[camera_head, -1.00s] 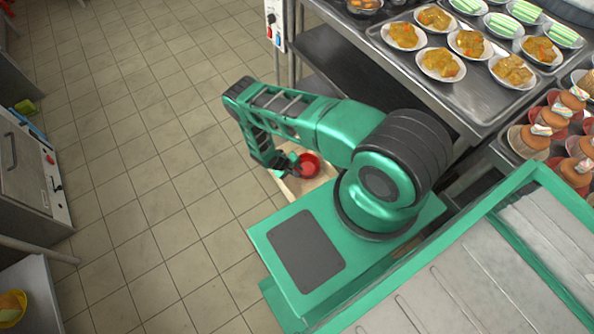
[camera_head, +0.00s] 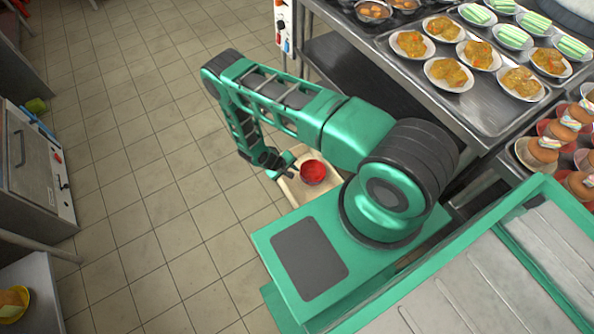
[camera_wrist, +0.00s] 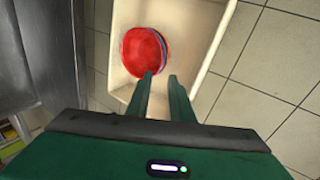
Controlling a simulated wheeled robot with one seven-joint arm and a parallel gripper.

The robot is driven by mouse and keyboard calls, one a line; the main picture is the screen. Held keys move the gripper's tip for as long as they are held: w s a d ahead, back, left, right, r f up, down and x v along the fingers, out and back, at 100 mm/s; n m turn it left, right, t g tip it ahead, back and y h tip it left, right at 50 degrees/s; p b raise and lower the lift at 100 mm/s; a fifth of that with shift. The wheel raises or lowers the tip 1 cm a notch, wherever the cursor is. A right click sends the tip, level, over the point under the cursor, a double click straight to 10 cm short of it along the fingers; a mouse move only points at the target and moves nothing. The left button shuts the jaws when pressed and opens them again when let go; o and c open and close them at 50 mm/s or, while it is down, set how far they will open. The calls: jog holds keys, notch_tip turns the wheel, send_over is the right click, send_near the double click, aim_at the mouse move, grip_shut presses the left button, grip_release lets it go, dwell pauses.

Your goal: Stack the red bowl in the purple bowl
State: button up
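The red bowl (camera_wrist: 140,52) lies in a cream tray (camera_wrist: 205,22) in the wrist view. A thin bluish-purple rim, apparently the purple bowl (camera_wrist: 166,50), shows along its right edge. The red bowl seems to sit inside it, but most of the lower bowl is hidden. In the head view the red bowl (camera_head: 313,172) is in the tray (camera_head: 290,190) beside my arm; no purple shows there. My gripper (camera_wrist: 160,76) has its fingers apart with nothing between them. Its left fingertip overlaps the bowl's lower right edge in the wrist view; contact cannot be told.
A steel counter (camera_head: 480,115) with plates of food stands at the upper right. Several cupcakes (camera_head: 545,150) are on the right. A steel appliance (camera_head: 30,165) stands at the far left. The tiled floor (camera_head: 140,180) between is clear.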

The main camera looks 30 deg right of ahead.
jog(key=w+d+r+m+g, duration=0.1)
jog(key=w+d+r+m, duration=0.2)
jog(key=r, duration=1.3)
jog(key=w+d+r, duration=0.3)
jog(key=w+r, duration=0.2)
jog(key=r, duration=1.2)
jog(key=s+d+r+m+y, duration=0.1)
jog(key=s+d+r, duration=0.15)
jog(key=r, duration=0.75)
jog(key=s+d+r+m+y, duration=0.15)
jog(key=s+r, duration=0.25)
jog(key=r, duration=0.5)
jog(key=s+a+r+m+y, duration=0.1)
jog(key=s+r, duration=0.8)
jog(key=s, duration=0.5)
jog(key=s+a+r+m+y, duration=0.1)
jog(key=s+r+y, duration=0.1)
jog(key=s+r, duration=0.7)
jog(key=s, duration=0.5)
jog(key=shift+s+r, duration=0.25)
jog(key=shift+r, duration=0.05)
